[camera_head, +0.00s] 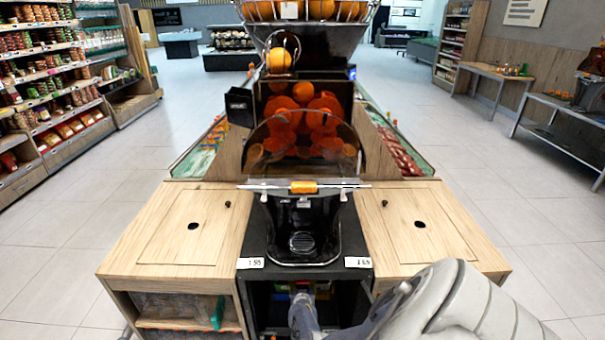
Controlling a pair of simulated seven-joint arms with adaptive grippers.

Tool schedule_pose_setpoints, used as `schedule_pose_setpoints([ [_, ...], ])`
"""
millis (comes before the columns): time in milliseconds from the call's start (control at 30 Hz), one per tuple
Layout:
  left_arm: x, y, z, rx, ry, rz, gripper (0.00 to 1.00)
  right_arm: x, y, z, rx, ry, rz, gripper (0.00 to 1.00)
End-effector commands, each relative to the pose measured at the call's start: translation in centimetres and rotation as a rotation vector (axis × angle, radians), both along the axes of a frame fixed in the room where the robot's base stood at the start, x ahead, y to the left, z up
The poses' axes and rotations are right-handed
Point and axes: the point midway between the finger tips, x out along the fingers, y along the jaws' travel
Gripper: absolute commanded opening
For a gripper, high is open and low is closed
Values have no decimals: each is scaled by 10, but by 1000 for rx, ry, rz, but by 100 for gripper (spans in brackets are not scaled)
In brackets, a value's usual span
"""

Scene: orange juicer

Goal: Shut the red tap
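The black orange juicer (303,222) stands in the middle of the wooden counter. A small orange-yellow piece (303,187) sits on a thin horizontal bar across its front. No clearly red tap can be made out on the juicer's front. My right arm comes in from the lower right. A grey end of it (303,312) points into the open dark compartment below the juicer, well under the spout area. Its fingers are too small and covered to read. Small reddish and coloured things show around its tip. My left gripper is not in view.
The wooden counter tops to the left (170,235) and right (420,222) are bare apart from dark holes. Price labels (250,263) edge the black shelf. A lower shelf (190,324) holds packed goods. Open tiled floor lies on both sides.

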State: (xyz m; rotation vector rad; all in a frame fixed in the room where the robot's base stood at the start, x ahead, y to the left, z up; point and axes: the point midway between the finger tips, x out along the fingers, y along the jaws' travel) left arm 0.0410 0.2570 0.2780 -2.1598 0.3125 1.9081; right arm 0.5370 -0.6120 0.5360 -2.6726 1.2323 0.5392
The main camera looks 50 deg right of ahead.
Motion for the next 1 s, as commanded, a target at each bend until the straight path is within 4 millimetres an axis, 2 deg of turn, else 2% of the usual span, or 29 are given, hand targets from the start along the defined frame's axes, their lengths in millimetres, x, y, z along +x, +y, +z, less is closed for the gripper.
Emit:
schedule_pose_setpoints([
  [200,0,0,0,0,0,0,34,-1,1,-2,1,5,3,30],
  [233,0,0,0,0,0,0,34,-1,1,-2,1,5,3,62],
  [433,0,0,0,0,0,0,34,0,1,-1,1,3,2,86],
  [767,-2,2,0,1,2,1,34,-1,1,0,0,1,1,87],
  [1000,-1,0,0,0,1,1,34,-6,9,2,0,1,3,87],
])
